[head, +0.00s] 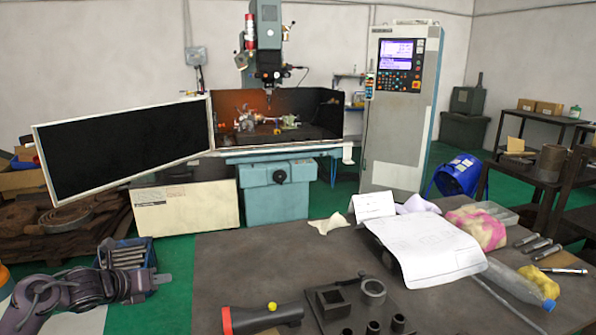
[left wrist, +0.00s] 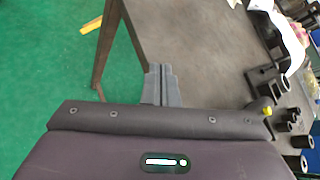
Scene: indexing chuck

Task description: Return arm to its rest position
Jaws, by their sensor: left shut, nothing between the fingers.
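My left arm comes in from the lower left of the head view. Its gripper (head: 160,281) is at the left of the table, beside its left edge and over the green floor. In the left wrist view the gripper fingers (left wrist: 160,72) are together, with nothing between them. The table's edge and one leg lie just beyond the fingers there. My right arm and gripper are not in view.
The dark table (head: 245,262) holds a flashlight (head: 262,318), a fixture plate with black parts, papers (head: 425,245) and a plastic bottle (head: 515,283). A blue crate (head: 128,254) is behind my left gripper. The milling machine (head: 278,190) stands at the back.

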